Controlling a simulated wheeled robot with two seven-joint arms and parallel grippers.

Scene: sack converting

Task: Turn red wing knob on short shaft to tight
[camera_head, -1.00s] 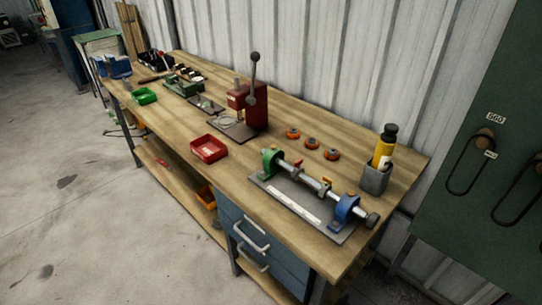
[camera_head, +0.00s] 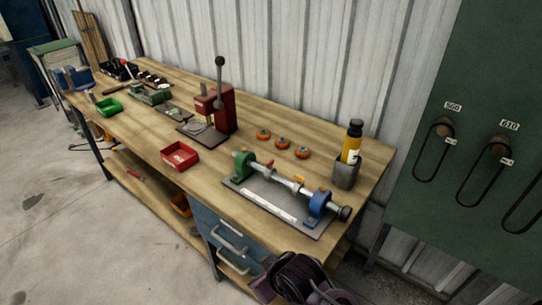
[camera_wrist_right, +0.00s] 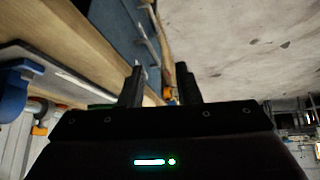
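A small red wing knob (camera_head: 270,163) stands on the shaft (camera_head: 286,181) near the green bearing block (camera_head: 242,164) in the head view. The shaft lies across a grey base plate (camera_head: 245,187) on the bench. In the right wrist view my right gripper (camera_wrist_right: 160,85) has its two fingers apart with nothing between them. It points past the bench front, with the orange knob (camera_wrist_right: 40,130) off to the left. My left gripper is not in view.
The wooden bench (camera_head: 215,184) has blue drawers (camera_head: 222,232) below. A red bin (camera_head: 180,155), red press (camera_head: 222,108), several orange-rimmed discs (camera_head: 282,142) and a grey cup (camera_head: 346,172) with a yellow bottle (camera_head: 352,143) surround the fixture. A green board (camera_head: 470,90) stands right.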

